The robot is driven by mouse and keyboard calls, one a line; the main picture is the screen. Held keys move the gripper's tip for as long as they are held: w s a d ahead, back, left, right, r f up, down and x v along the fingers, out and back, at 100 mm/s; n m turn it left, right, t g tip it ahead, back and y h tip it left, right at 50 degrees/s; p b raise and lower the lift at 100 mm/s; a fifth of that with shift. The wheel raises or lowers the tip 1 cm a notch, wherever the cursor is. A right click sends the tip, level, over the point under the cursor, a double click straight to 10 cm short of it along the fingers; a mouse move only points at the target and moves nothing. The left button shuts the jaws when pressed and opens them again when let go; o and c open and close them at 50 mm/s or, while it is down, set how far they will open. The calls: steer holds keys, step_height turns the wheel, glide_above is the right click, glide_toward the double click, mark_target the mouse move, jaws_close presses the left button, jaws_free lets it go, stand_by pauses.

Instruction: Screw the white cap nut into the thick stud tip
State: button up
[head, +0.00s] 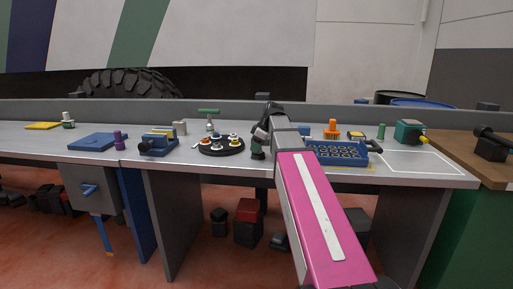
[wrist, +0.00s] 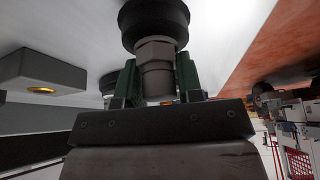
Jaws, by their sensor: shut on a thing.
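My gripper (wrist: 158,78) has its dark green fingers shut on a pale grey hexagonal piece (wrist: 156,52). I cannot tell for sure whether this is the white cap nut. A round black part (wrist: 154,18) lies just beyond the fingertips, against the hexagonal piece; whether they are joined is unclear. In the head view my gripper (head: 258,149) is low over the bench, right of a round black tray (head: 221,151). Small white-based fittings (head: 216,138) stand on that tray. I cannot make out the thick stud tip.
A blue tray with holes (head: 340,153) and an orange piece (head: 332,128) stand to the right. A blue vise-like block (head: 157,143) and a purple piece (head: 118,140) stand to the left. A white-outlined bench area (head: 420,163) at right is clear. In the wrist view a grey block (wrist: 42,72) hangs left.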

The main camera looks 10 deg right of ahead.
steer(key=shift+m+t, duration=0.3)
steer(key=shift+m, duration=0.5)
steer(key=shift+h, duration=0.3)
steer(key=shift+w+d+m+t, duration=0.1)
steer(key=shift+m+t, duration=0.2)
steer(key=shift+m, duration=0.6)
steer(key=shift+m+h, duration=0.4)
steer(key=shift+m, duration=0.4)
steer(key=shift+d+m+t+h, duration=0.1)
steer(key=shift+m+t+h, duration=0.25)
steer(key=shift+m, duration=0.55)
